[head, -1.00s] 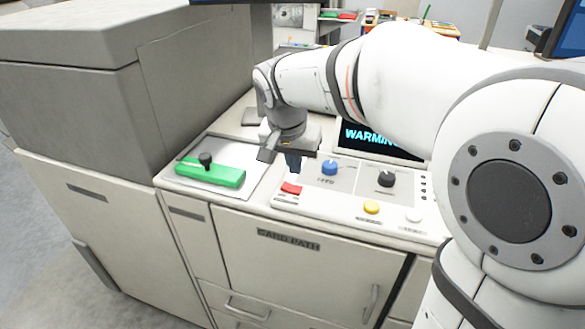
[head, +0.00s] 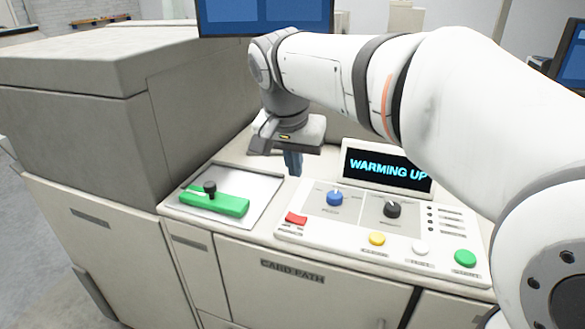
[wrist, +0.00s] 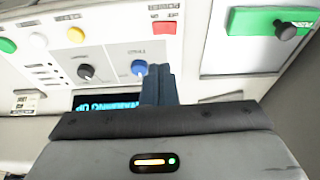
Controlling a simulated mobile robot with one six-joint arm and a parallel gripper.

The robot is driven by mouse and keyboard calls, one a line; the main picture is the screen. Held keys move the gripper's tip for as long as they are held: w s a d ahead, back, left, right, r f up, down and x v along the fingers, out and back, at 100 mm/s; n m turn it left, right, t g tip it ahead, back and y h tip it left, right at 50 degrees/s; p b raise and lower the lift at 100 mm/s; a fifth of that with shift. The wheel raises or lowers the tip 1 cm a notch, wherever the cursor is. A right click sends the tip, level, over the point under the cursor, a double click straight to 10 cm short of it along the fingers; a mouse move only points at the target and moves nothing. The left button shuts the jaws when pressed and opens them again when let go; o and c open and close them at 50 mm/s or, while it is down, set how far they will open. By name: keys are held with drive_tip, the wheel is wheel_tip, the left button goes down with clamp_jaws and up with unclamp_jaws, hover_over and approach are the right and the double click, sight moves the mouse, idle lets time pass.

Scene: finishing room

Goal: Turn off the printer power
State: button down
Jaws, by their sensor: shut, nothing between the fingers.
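The printer's control panel (head: 350,262) holds a red switch (head: 296,218) at its left front corner. The red switch also shows near the top of the wrist view (wrist: 164,28); which way it is set I cannot tell. The display (head: 388,171) behind the panel reads "WARMING UP". My gripper (head: 293,170) points down with its fingers shut and empty, above and behind the red switch and apart from it. In the wrist view the shut fingers (wrist: 158,84) overlap the edge of the blue knob (wrist: 139,67).
A blue knob (head: 335,198), a black knob (head: 392,209), and yellow (head: 377,238), white (head: 420,249) and green (head: 465,258) buttons share the panel. Left of it is a green block (head: 222,204) with a black knob. A tall grey cabinet (head: 110,110) stands at far left.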

drive_tip(key=shift+w+a+r+p, duration=0.15)
drive_tip(key=shift+a+p, duration=0.25)
drive_tip(key=shift+p, duration=0.75)
drive_tip(key=p, duration=0.2)
approach(292, 216)
drive_tip(key=x, duration=0.5)
drive_tip(key=shift+d, duration=0.15)
drive_tip(key=shift+w+f, duration=0.1)
drive_tip(key=shift+f, duration=0.65)
